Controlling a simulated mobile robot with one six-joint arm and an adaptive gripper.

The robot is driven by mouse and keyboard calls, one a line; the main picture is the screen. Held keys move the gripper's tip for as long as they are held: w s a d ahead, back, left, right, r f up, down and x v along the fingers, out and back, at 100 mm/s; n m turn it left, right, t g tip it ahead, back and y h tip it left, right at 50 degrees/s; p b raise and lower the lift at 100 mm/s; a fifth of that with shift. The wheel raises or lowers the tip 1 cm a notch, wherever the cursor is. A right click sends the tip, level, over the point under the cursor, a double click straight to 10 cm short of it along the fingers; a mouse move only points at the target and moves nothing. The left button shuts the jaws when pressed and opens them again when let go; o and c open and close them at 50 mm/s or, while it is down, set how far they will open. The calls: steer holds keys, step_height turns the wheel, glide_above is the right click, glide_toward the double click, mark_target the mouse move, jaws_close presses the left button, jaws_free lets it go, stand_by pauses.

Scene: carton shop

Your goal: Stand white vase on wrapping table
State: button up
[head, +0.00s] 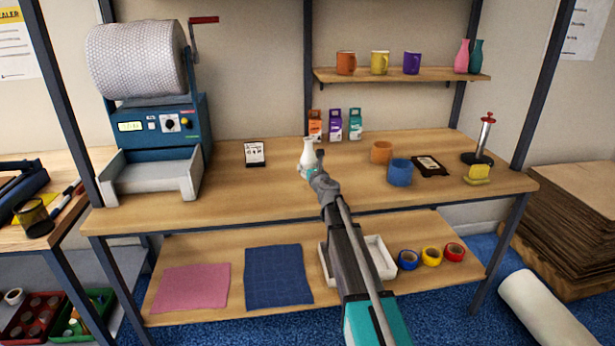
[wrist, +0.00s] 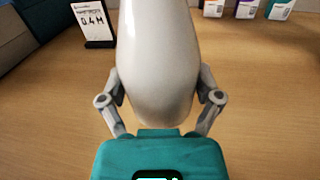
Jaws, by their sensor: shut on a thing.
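The white vase (head: 308,153) is held upright at the end of my arm in the head view, over the middle of the wrapping table (head: 245,193). In the wrist view the vase (wrist: 158,65) fills the middle, with a finger of my gripper (wrist: 160,98) against each side. My gripper (head: 316,170) is shut on the vase. I cannot tell whether the base touches the wood.
A small sign card (head: 255,154) stands left of the vase. Several small boxes, such as the orange one (head: 315,125), stand behind it. The bubble-wrap machine (head: 150,127) is at the left.

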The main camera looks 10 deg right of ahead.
steer(key=shift+w+f+b, duration=0.4)
steer(key=shift+f+b, duration=0.4)
steer(key=shift+f, duration=0.05)
steer(key=shift+f+b, duration=1.15)
steer(key=shift+b, duration=0.05)
steer(key=shift+f, duration=0.2)
steer(key=o, duration=1.1)
steer(key=shift+r, duration=0.1)
steer(key=shift+r, duration=0.15)
steer(key=s, duration=0.4)
steer(key=s+d, duration=0.1)
steer(key=s, duration=0.7)
steer(key=shift+d, duration=0.4)
